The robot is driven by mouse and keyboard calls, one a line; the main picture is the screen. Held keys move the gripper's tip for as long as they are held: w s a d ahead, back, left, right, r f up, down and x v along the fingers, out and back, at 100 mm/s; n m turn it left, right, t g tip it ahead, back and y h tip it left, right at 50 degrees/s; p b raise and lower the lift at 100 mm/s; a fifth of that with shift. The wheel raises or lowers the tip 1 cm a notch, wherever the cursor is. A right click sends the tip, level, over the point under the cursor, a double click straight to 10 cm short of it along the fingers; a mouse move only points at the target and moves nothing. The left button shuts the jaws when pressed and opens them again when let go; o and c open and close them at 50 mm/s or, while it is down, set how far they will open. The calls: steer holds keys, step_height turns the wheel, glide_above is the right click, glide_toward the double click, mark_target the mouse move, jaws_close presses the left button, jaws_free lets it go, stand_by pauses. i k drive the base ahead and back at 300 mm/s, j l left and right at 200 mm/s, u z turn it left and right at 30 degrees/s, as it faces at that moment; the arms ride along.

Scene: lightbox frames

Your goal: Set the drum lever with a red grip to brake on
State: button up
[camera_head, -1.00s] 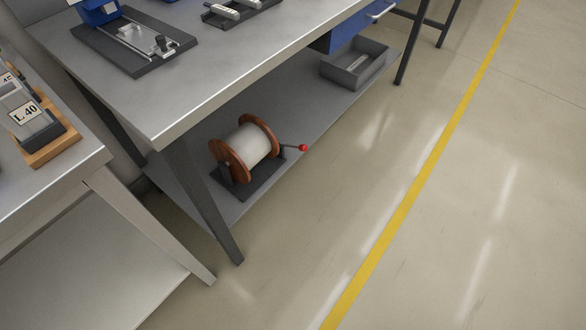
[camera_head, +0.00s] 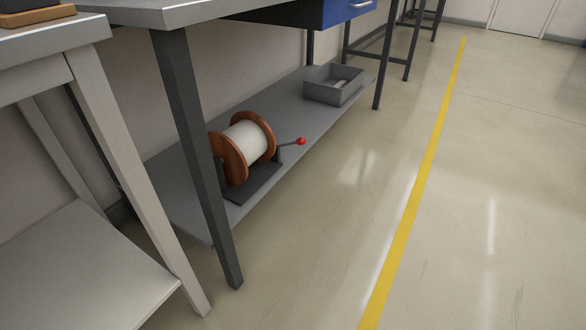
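The drum (camera_head: 247,141) has orange-brown flanges and a white winding, and sits on a dark base plate (camera_head: 257,184) on the lower shelf of the grey workbench. I see no brake marking at this size. The bench's front leg (camera_head: 192,150) stands just left of the drum and partly overlaps its base. My gripper is not in view.
A grey open bin (camera_head: 333,86) stands farther back on the shelf (camera_head: 295,113). A blue drawer (camera_head: 345,10) hangs under the bench top above. A lighter table (camera_head: 82,255) stands at the left. Open floor with a yellow line (camera_head: 419,190) lies to the right.

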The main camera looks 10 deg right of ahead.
mark_target(300, 141)
steer(key=i+u, duration=0.1)
steer(key=u, duration=0.3)
steer(key=i+l+u, duration=0.1)
steer(key=u, duration=0.3)
steer(key=i+l+u, duration=0.15)
steer(key=i+l, duration=0.15)
steer(key=i+l+u, duration=0.1)
steer(key=i+l, duration=0.15)
steer(key=l, duration=0.2)
steer(key=i+l+u, duration=0.15)
steer(key=i+l, duration=0.15)
steer(key=i+l+u, duration=0.15)
steer(key=l, duration=0.4)
steer(key=i+l, duration=0.35)
steer(key=l, duration=0.2)
